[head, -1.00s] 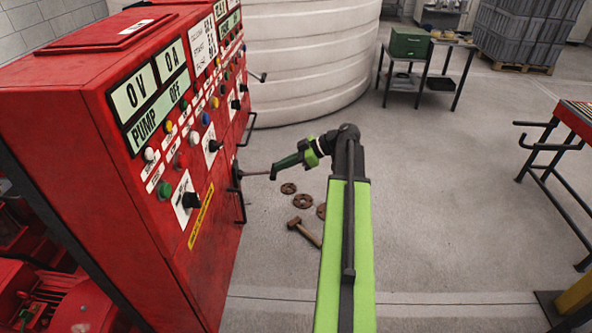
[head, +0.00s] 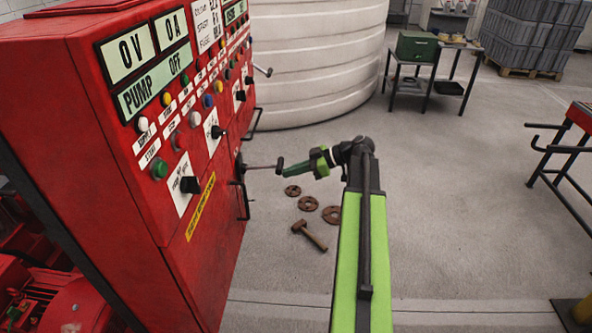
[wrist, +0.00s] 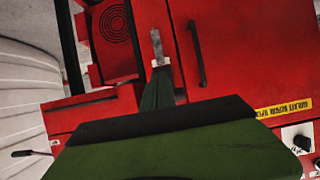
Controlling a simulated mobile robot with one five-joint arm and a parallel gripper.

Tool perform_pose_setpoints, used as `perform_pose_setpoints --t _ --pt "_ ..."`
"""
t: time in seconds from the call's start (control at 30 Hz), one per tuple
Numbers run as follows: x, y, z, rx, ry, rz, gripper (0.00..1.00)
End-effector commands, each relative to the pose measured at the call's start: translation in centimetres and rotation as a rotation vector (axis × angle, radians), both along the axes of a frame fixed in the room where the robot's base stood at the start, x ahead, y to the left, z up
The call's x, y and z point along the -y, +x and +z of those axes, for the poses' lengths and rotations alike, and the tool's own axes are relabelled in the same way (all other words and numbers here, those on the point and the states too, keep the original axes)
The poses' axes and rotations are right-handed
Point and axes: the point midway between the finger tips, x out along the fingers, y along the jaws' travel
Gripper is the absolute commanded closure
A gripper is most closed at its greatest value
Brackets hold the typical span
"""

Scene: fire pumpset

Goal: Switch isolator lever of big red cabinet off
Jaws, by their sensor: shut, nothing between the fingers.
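The big red cabinet (head: 85,110) fills the left of the head view, its panel reading 0 V, 0 A and PUMP OFF. The isolator lever (head: 262,167) sticks out to the right from a dark mount on the cabinet's front, with a dark handle at its end. My gripper (head: 287,173) is shut and empty, just right of that handle. I cannot tell whether it touches it. In the wrist view, my green gripper (wrist: 160,72) points at the red front. A grey metal piece shows just past the tips; I cannot tell whether it is the lever.
Black door handles (head: 243,200) and a yellow label (head: 201,206) are on the cabinet front. Another lever (head: 262,71) is farther along. A white tank (head: 320,60) stands behind.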

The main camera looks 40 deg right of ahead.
Motion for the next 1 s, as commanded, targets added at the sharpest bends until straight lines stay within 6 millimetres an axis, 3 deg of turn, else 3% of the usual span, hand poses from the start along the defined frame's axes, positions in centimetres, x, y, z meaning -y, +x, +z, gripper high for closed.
perform_pose_setpoints --t 0.87,1.0 --pt "-0.07 0.05 -0.01 0.0 0.0 0.001 1.0" --pt "-0.04 0.02 0.93 0.0 0.0 0.002 1.0"
